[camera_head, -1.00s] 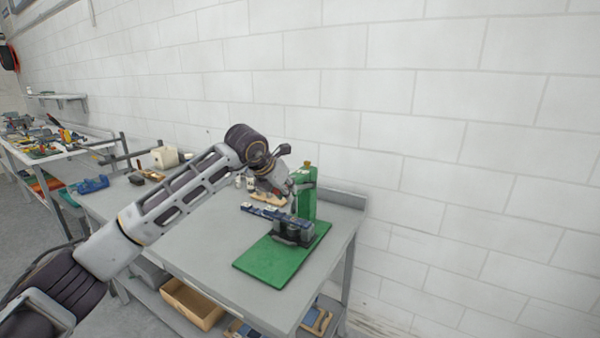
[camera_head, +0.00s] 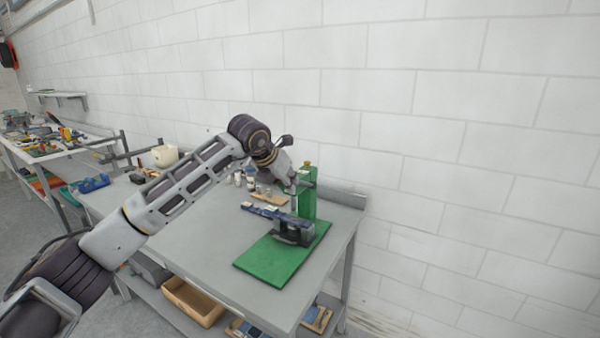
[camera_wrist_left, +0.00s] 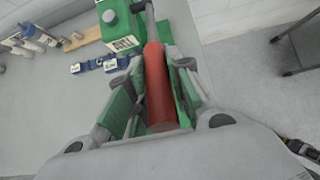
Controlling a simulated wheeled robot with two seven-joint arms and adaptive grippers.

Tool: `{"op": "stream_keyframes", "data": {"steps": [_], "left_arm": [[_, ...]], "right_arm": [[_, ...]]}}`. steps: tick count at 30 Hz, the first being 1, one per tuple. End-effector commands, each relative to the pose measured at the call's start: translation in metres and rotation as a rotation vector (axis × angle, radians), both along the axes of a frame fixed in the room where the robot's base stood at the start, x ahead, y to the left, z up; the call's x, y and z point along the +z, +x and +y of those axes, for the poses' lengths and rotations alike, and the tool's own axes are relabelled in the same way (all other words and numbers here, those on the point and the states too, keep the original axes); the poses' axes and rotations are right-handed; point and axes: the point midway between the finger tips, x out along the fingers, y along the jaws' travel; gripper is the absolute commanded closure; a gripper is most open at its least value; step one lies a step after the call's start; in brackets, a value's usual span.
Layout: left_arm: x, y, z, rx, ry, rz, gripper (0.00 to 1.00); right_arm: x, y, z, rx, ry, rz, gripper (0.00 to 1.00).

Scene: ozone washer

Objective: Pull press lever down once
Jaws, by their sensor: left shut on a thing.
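The press has a green column (camera_head: 307,200) on a green base plate (camera_head: 280,262), standing on the grey workbench. Its lever ends in a red handle (camera_wrist_left: 157,85), seen in the left wrist view. The top of the press body (camera_wrist_left: 122,28) also shows there. My left gripper (camera_wrist_left: 155,88) has a finger on each side of the red handle and is shut on it. In the head view my left gripper (camera_head: 294,183) is at the upper part of the press, and the red handle is hidden. A dark block (camera_head: 293,233) and a blue bar stand at the press base. My right gripper is not seen.
A blue item (camera_head: 93,184) lies at the bench's left end. A tan box (camera_head: 193,303) sits on the lower shelf. The bench top left of the press is mostly clear.

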Motion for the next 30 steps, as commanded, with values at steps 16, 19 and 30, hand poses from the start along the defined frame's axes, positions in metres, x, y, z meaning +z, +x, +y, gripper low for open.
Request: {"op": "stream_keyframes", "data": {"steps": [16,19,30], "left_arm": [[0.010,0.003,-0.001,0.001,-0.001,-0.005,1.00],[0.012,0.004,-0.001,0.001,-0.001,-0.005,1.00],[0.028,0.011,-0.006,0.001,-0.001,-0.006,1.00]], "right_arm": [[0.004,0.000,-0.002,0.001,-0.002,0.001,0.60],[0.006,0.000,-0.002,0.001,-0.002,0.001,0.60],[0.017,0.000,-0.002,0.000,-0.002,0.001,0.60]]}}
